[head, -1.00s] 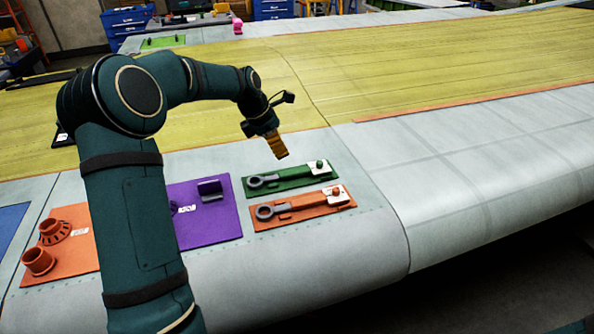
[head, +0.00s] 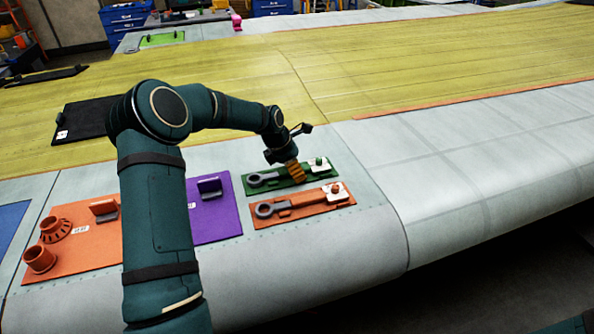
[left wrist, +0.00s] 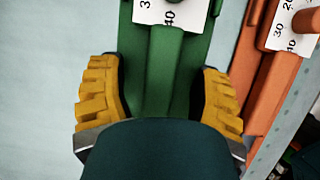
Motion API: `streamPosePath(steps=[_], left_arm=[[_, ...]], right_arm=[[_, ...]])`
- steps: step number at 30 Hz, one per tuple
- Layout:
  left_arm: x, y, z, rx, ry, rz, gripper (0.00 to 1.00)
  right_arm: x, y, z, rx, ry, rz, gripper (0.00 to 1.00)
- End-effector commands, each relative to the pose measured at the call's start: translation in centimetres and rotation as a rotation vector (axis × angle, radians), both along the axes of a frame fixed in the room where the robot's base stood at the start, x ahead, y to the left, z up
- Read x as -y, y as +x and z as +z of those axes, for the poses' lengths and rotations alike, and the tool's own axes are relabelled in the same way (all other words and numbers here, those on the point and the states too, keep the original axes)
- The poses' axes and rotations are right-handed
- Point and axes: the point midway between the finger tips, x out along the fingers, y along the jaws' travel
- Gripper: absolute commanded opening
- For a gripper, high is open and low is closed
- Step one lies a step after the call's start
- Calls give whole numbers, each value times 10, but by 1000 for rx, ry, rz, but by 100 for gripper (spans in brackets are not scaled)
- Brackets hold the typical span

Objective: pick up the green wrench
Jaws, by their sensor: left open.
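In the left wrist view the fingers (left wrist: 160,95) stand on either side of the shaft, with gaps. The palm hides the nearer part. My right gripper is not in view.
An orange board (head: 290,216) with a similar wrench lies just in front. A purple board (head: 215,222) and another orange board (head: 85,262) with round parts lie to the left. Bare grey wing skin (head: 460,180) is free to the right.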

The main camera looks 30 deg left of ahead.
Motion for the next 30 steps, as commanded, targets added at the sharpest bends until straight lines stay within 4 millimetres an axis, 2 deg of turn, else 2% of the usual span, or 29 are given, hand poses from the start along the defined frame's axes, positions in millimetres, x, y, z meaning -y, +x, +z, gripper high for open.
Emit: streamPosePath(steps=[21, 26, 27, 30], left_arm=[[0, 0, -4, 0, 0, 0, 63], [0, 0, -4, 0, 0, 0, 6], [0, 0, -5, 0, 0, 0, 0], [-1, 0, -5, -1, 1, 0, 0]], right_arm=[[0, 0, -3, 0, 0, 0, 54], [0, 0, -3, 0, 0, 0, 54], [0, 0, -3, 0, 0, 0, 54], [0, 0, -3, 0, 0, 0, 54]])
